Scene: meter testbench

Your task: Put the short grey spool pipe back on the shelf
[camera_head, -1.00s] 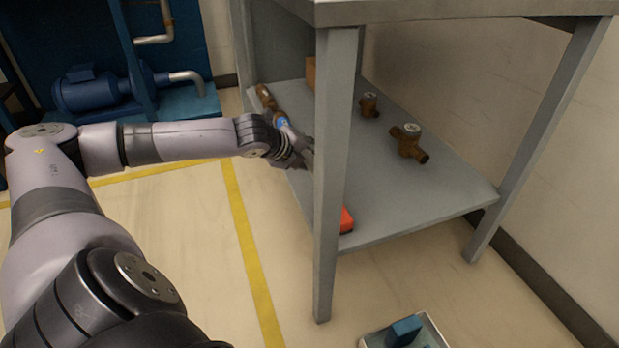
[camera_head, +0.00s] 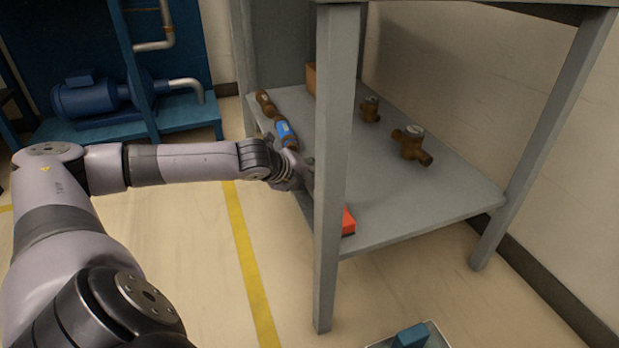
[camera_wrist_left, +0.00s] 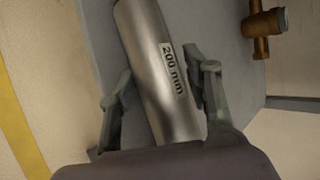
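The grey spool pipe (camera_wrist_left: 158,75), a smooth metal cylinder labelled "200 mm", lies between the fingers of my left gripper (camera_wrist_left: 163,88) in the left wrist view. In the head view my left gripper (camera_head: 303,176) is at the shelf's front edge, partly behind the table leg. The pipe cannot be made out there. I cannot tell whether it touches the shelf. My right gripper is not in view.
The table leg (camera_head: 334,185) stands before my left gripper. On the shelf are a blue-banded brown meter (camera_head: 287,134), two brass meters (camera_head: 370,108) (camera_head: 412,145) and a red object (camera_head: 348,222). A tray (camera_head: 437,335) is at the bottom. The shelf's middle is clear.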

